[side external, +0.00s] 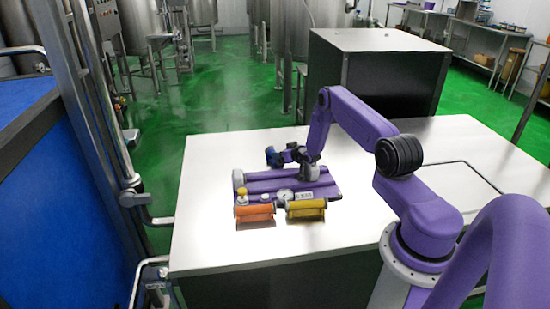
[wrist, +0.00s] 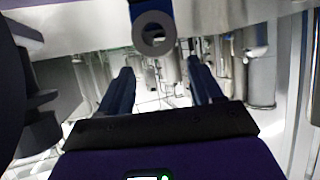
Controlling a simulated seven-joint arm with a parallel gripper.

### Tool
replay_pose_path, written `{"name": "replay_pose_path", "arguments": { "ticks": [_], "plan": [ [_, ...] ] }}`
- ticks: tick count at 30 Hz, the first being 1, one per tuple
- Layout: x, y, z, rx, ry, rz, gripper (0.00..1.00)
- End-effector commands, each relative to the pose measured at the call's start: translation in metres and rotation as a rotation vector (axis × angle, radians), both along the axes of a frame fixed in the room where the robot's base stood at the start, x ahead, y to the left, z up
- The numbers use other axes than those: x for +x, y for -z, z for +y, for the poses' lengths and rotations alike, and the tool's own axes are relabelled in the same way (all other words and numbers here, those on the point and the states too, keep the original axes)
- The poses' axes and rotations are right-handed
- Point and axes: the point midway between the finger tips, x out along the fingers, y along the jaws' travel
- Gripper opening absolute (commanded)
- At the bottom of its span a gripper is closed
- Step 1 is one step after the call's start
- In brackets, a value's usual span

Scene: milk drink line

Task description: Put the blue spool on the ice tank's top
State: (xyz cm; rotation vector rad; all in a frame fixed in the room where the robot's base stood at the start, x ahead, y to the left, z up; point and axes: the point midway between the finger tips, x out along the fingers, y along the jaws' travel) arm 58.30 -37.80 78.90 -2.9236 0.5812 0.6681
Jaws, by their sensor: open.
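An orange spool (side external: 255,213) and a yellow spool (side external: 306,208) lie at the fixture's front. The fixture stands on a broad white top (side external: 210,235); I cannot tell whether this is the ice tank's top.
A dark ring-ended part (wrist: 153,38) shows beyond the fingers in the wrist view. A black box with a white top (side external: 375,42) stands behind. Steel tanks (side external: 155,20) stand on the green floor. The white top is clear at its front and left.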

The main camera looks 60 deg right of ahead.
Motion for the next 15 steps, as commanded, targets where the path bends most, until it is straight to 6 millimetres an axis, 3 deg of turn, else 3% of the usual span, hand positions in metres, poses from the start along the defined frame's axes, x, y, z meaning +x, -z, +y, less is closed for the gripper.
{"name": "replay_pose_path", "arguments": {
  "ticks": [15],
  "plan": [
    [0.037,0.021,-0.015,0.0,-0.001,0.0,0.65]
  ]
}}
